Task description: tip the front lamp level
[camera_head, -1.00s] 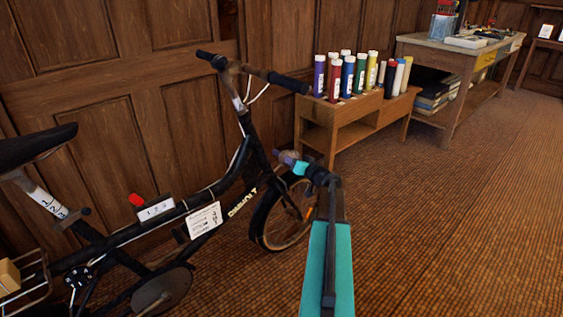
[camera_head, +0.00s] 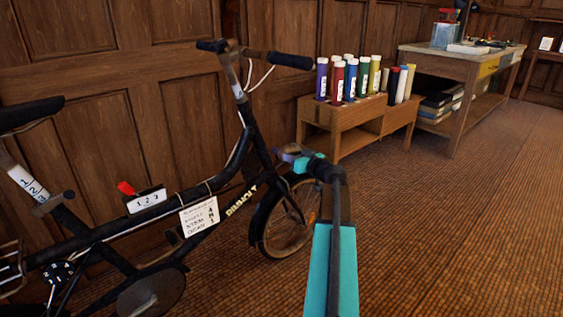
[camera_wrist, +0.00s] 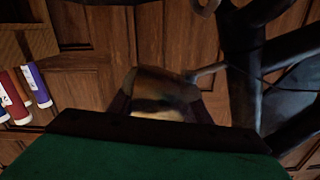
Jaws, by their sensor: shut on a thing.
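The front lamp (camera_head: 291,148) is a small rounded brownish-grey lamp at the front of the black bicycle (camera_head: 115,232), above its front wheel. In the wrist view the lamp (camera_wrist: 163,88) is close up at the centre, brassy with a pale lower part. My gripper (camera_head: 298,160) reaches it from the front right and is shut on it. My arm hides part of the lamp in the head view, and I cannot tell its exact tilt. In the wrist view my gripper's dark edge covers the lamp's near side.
The bicycle's dark frame tubes (camera_wrist: 243,75) are close to the right of the lamp in the wrist view. A low wooden stand (camera_head: 345,125) with several coloured tubes is behind the front wheel. A workbench (camera_head: 460,75) is at the back right. The floor at right is clear.

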